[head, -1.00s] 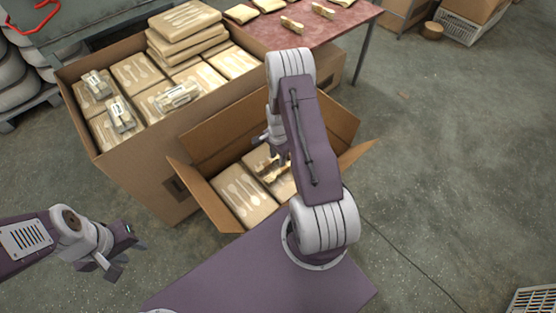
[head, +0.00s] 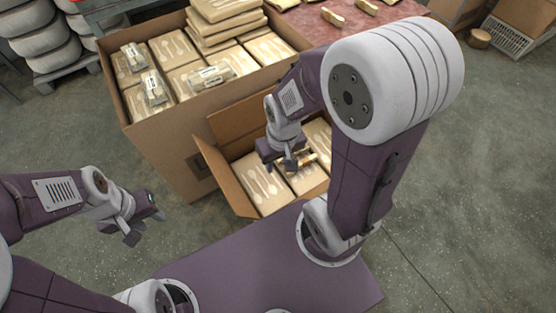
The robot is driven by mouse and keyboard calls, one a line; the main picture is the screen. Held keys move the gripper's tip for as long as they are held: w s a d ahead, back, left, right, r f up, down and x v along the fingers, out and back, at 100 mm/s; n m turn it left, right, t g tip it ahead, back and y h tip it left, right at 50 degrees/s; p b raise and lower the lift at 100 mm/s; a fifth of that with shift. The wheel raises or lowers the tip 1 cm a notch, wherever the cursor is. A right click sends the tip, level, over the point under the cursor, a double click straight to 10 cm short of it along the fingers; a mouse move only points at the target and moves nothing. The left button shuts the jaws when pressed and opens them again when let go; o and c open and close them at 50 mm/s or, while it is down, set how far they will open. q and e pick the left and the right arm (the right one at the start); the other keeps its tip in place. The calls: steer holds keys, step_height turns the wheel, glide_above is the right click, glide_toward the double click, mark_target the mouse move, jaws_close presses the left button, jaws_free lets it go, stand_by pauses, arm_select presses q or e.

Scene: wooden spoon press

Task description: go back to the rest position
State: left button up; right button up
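My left gripper (head: 145,228) hangs over the floor at the left in the head view. Its fingers are apart with nothing between them. My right gripper (head: 281,160) points down over the smaller open carton (head: 228,187). Its dark fingers look apart, and I see nothing held between them. Wooden pieces (head: 311,158) lie on the packs in this carton, just right of the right gripper. My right arm crosses the right side of the carton and hides part of it.
A larger carton (head: 165,160) full of spoon packs stands behind the smaller one, with several labelled bundles on top. A reddish table (head: 300,25) with wooden pieces is at the back. The floor (head: 490,180) at right is mostly clear, with a thin cable.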

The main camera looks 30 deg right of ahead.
steer(key=shift+r, duration=0.1)
step_height(320, 180, up, 20)
steer(key=p, duration=2)
